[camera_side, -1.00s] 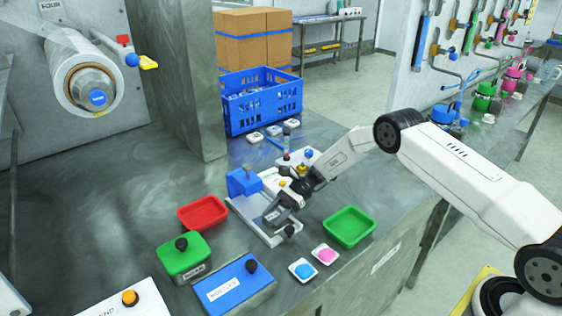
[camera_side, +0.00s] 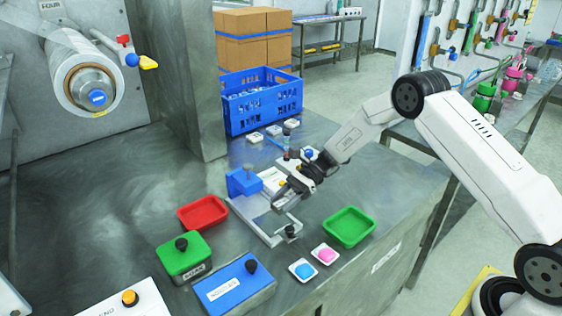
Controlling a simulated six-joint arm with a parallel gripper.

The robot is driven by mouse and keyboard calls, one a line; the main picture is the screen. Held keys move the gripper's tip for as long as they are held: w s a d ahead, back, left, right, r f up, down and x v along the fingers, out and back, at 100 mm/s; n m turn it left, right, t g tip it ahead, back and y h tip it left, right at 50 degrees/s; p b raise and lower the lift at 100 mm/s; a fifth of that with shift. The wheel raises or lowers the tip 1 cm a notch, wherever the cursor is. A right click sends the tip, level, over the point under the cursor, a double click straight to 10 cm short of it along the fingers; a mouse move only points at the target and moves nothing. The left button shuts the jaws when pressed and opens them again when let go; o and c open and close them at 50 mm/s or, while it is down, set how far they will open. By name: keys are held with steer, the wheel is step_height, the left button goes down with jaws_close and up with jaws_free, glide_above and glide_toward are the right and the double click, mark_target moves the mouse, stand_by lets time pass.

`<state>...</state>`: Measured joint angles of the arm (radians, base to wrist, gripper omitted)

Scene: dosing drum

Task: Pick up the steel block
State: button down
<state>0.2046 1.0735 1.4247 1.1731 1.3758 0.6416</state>
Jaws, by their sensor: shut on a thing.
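My gripper (camera_side: 284,200) is shut on the steel block (camera_side: 281,204), a small grey piece at its fingertips that the jaws partly hide. It is above the pale fixture plate (camera_side: 257,227), and I cannot tell exactly how large the gap beneath is. A blue block-shaped part (camera_side: 241,182) stands at the fixture's back left. A black knob (camera_side: 291,231) is at its front right.
A red tray (camera_side: 203,212) is left of the fixture and a green tray (camera_side: 349,227) right. A green box (camera_side: 183,257), a blue box (camera_side: 232,288) and two small dishes, blue (camera_side: 302,270) and pink (camera_side: 325,254), stand in front. A blue crate (camera_side: 262,101) is behind.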

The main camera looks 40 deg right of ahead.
steer(key=s+d+r, duration=0.1)
steer(key=s+r, duration=0.5)
steer(key=s, duration=0.4)
steer(key=shift+s, duration=0.25)
stand_by(0.4)
